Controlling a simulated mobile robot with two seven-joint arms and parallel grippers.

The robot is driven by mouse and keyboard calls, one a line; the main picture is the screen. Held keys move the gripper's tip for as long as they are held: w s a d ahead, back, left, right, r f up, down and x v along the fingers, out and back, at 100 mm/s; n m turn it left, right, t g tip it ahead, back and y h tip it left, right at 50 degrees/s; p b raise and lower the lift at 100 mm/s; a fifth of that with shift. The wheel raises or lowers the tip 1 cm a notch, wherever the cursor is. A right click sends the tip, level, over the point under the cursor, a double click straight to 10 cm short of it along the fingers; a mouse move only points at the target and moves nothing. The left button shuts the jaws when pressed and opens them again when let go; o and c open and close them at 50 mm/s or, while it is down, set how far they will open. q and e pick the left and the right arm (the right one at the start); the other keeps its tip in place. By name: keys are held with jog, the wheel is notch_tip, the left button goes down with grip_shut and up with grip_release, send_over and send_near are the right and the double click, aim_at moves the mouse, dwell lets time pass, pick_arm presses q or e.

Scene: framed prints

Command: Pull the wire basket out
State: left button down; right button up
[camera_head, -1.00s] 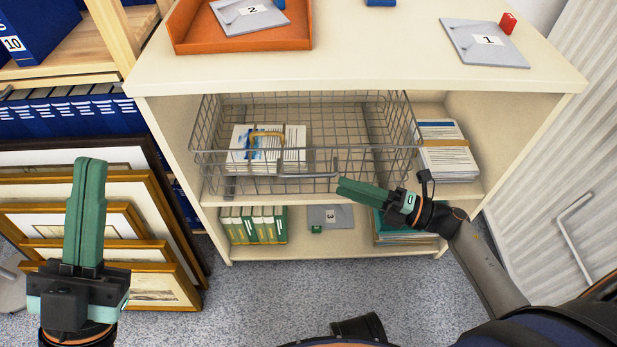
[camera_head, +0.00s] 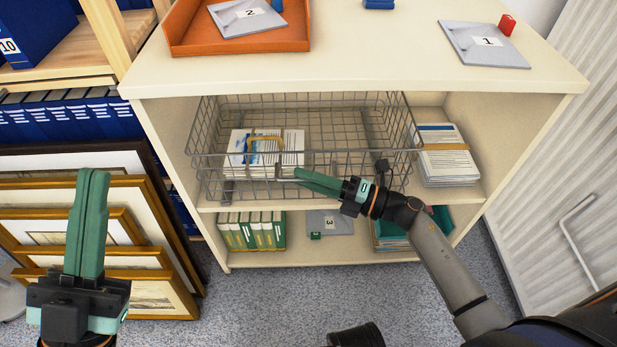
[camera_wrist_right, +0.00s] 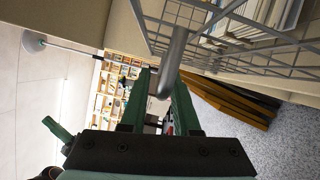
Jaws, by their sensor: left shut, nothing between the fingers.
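The grey wire basket (camera_head: 345,165) sits on the middle shelf of the cream cabinet, with bundled papers (camera_head: 262,148) inside at the left. A grey bar handle is on its front. My right gripper (camera_head: 300,177) is at the basket's front, by the handle. In the right wrist view the handle (camera_wrist_right: 172,62) lies between the tips of its two parted fingers (camera_wrist_right: 163,90); whether either finger touches it I cannot tell. My left gripper (camera_head: 92,174) is shut and empty, upright in front of the framed prints.
Framed prints (camera_head: 150,235) lean at the left. A strapped paper stack (camera_head: 447,158) stands right of the basket. Green books (camera_head: 250,232) and a grey folder (camera_head: 330,222) are on the lower shelf. An orange tray (camera_head: 190,40) is on top.

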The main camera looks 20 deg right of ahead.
grip_shut()
dwell(1.1)
